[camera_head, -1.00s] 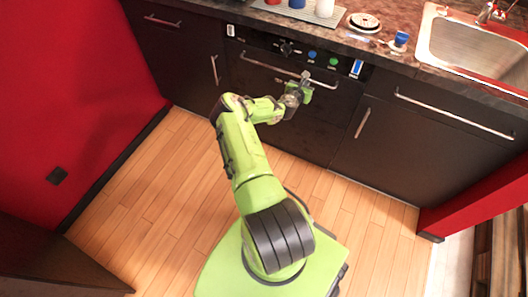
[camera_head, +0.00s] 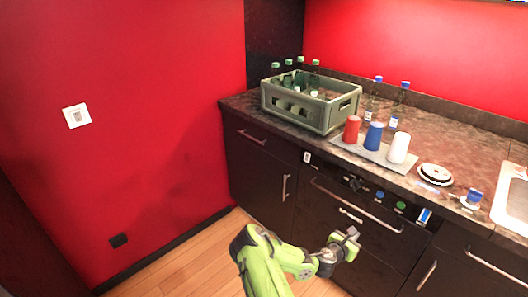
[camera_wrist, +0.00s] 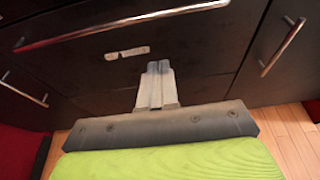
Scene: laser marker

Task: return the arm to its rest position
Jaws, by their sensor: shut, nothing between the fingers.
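My green arm (camera_head: 268,262) reaches up from the bottom of the head view, bent at the elbow. My gripper (camera_head: 351,237) is in front of the dark cabinet fronts, below the counter. In the wrist view my gripper (camera_wrist: 158,68) points at a dark panel; its two fingers are together with nothing between them. It appears apart from the handles. My base is out of view.
A dark counter (camera_head: 460,150) holds a green crate (camera_head: 322,112) of bottles, a tray with red (camera_head: 352,128), blue (camera_head: 374,136) and white (camera_head: 398,147) cups, and a sink (camera_head: 512,205). A bar handle (camera_head: 355,206) juts out near my gripper. Wooden floor (camera_head: 175,268) is clear at left.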

